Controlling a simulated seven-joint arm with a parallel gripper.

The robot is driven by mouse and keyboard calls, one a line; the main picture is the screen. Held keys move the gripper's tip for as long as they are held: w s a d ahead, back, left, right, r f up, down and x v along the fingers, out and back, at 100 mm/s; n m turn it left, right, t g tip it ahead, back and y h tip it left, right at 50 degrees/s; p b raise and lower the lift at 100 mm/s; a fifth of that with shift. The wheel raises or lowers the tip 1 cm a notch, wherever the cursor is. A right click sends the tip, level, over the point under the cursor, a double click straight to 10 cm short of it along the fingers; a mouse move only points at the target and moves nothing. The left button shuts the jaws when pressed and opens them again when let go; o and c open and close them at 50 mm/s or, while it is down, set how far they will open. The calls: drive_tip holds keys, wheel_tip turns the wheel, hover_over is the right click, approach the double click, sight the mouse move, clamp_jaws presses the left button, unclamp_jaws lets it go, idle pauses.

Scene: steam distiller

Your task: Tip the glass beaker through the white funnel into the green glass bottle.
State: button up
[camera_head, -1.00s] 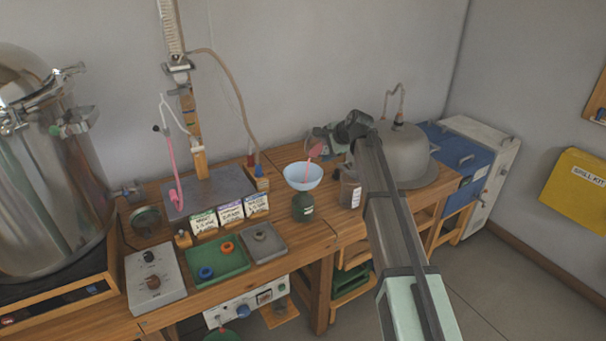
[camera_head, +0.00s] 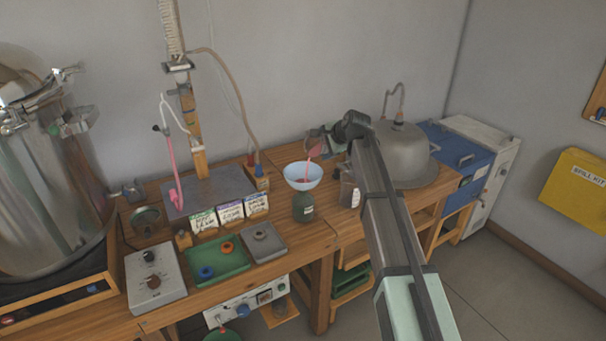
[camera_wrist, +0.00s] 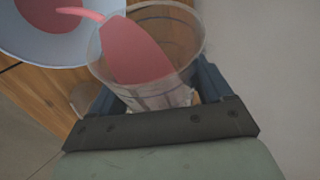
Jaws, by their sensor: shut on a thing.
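The glass beaker (camera_wrist: 150,55) is tilted, with pink liquid in it; the liquid runs over its rim as a pink stream into the white funnel (camera_wrist: 35,35). In the head view the funnel (camera_head: 303,176) sits in the neck of the green glass bottle (camera_head: 303,207), which stands upright on the bench. My gripper (camera_wrist: 160,100) is shut around the beaker, its fingers partly hidden by it. In the head view the tilted beaker (camera_head: 316,148) is held above and behind the funnel's right side, partly hidden by my gripper. The liquid level inside the bottle cannot be made out.
A grey domed pot (camera_head: 405,155) is behind my arm. A grey tray (camera_head: 264,243) and a green tray (camera_head: 218,262) lie to the left, with label cards behind them.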

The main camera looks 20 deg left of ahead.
sight(322, 140)
drive_tip(key=shift+s+a+r+n+t+h, duration=0.3)
drive_tip(key=shift+s+a+r+t, duration=0.15)
drive_tip(key=shift+s+t, duration=0.25)
idle(0.6)
drive_tip(key=shift+s+a+r+n+t+p, duration=0.15)
drive_tip(key=shift+s+r+n+t+p, duration=0.15)
drive_tip(key=shift+r+n+t+p, duration=0.15)
idle(0.9)
